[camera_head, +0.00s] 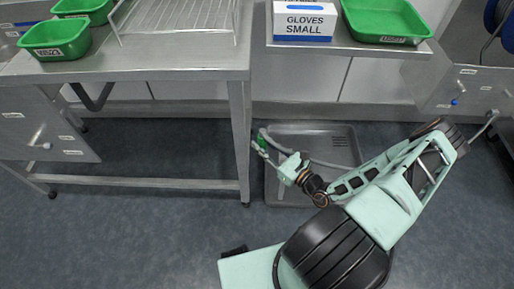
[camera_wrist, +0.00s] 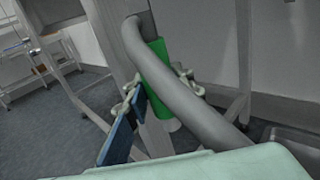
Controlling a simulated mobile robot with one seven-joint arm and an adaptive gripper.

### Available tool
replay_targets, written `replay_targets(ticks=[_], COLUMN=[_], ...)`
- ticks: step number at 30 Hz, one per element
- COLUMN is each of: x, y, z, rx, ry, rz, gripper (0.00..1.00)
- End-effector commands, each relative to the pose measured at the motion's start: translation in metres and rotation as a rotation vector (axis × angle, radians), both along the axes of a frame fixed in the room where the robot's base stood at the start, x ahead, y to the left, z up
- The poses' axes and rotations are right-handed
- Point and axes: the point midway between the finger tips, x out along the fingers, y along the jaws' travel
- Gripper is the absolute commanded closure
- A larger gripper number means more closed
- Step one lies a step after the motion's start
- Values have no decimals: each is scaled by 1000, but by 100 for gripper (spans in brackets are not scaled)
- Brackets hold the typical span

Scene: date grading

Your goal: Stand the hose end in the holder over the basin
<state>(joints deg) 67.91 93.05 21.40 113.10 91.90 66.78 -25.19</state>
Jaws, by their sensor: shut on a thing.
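My gripper (camera_head: 268,149) is shut on the hose end, over the left side of the basin. The hose end has a green sleeve (camera_wrist: 154,66), which also shows small in the head view (camera_head: 262,142). In the wrist view, the grey hose (camera_wrist: 187,103) bends over at the top and runs down to the right across the gripper. A pale tip shows below the sleeve. The blue finger pad (camera_wrist: 121,132) is at the left; the other finger is partly behind the hose. The grey basin (camera_head: 308,130) lies on the floor. I cannot clearly make out the holder.
A steel table (camera_head: 170,60) stands at the left, its leg (camera_head: 239,140) close beside the gripper. A second bench (camera_head: 350,46) bears a gloves box (camera_head: 303,22) and a green tray (camera_head: 386,22). Open floor lies in front of the basin.

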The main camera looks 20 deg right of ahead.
Motion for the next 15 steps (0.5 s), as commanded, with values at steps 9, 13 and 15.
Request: replay_targets(ticks=[9,13,15], x=[5,9,12], y=[-18,-34,-43], z=[-13,-19,-21], rx=[-4,-5,-4], ry=[-3,-4,-3], rz=[-11,-9,-9], gripper=[100,100,100])
